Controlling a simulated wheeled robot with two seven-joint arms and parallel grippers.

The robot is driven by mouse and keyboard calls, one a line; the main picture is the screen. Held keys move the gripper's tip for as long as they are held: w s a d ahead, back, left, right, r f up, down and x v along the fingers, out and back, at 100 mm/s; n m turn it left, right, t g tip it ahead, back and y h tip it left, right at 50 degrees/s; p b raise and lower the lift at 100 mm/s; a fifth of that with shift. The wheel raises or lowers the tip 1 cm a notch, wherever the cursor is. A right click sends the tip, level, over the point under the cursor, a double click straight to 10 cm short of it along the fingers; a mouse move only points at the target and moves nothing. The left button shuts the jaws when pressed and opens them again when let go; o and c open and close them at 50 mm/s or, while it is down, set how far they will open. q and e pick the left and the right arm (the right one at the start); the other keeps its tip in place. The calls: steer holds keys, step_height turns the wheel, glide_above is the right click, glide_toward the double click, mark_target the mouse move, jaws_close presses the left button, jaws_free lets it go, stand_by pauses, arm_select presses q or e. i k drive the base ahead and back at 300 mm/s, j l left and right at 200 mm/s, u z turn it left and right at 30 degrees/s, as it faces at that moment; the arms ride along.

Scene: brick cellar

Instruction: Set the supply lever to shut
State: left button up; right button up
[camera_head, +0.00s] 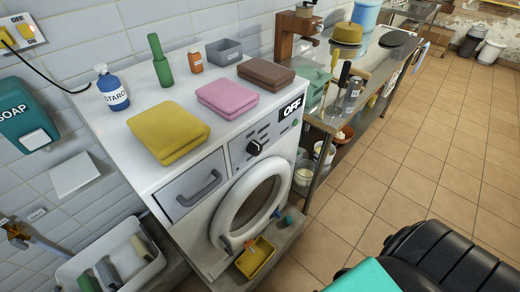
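A brass-coloured fitting (14,232) sits on the tiled wall at the lower left edge, partly cut off by the frame. A thin grey-blue bar (45,243) runs from it to the right and slightly down; it looks like the supply lever, but I cannot tell its setting. Neither of my grippers is in view.
A white bin (70,270) with bottles stands below the bar. Folded towels, including a yellow one (168,130), and a starch bottle (112,90) sit on the machine. A soap dispenser (25,112) hangs left. Tiled floor (400,150) is open at right.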

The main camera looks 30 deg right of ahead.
mark_target(18, 243)
steer(key=k+j+u, duration=0.1)
steer(key=u, duration=0.3)
steer(key=j+u, duration=0.2)
steer(key=u, duration=0.15)
steer(key=k+j+u, duration=0.1)
steer(key=j+u, duration=0.15)
steer(key=u, duration=0.15)
